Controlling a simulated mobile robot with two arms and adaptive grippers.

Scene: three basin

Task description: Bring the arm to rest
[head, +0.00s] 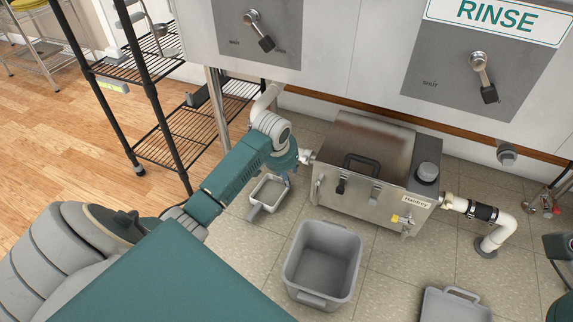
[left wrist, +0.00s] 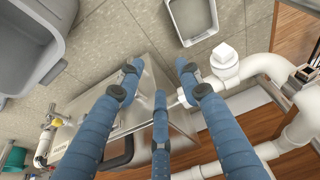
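My left arm comes in from the left in the head view and reaches down beside the steel grease-trap box (head: 375,180). Its left gripper (head: 286,174) is partly hidden behind the wrist there, over a small grey tray (head: 268,191). In the left wrist view, the blue fingers of my left gripper (left wrist: 160,78) are spread apart with nothing between them. My right gripper is not seen; only teal parts that may be mine show at the right edge of the head view.
A grey basin (head: 322,262) stands on the tiles, with another (head: 455,306) at the bottom right. White pipes (head: 497,228) run from the steel box. A black wire rack (head: 185,130) stands at left. Sink panels (head: 340,35) hang above. Bare tiles lie between the basins and box.

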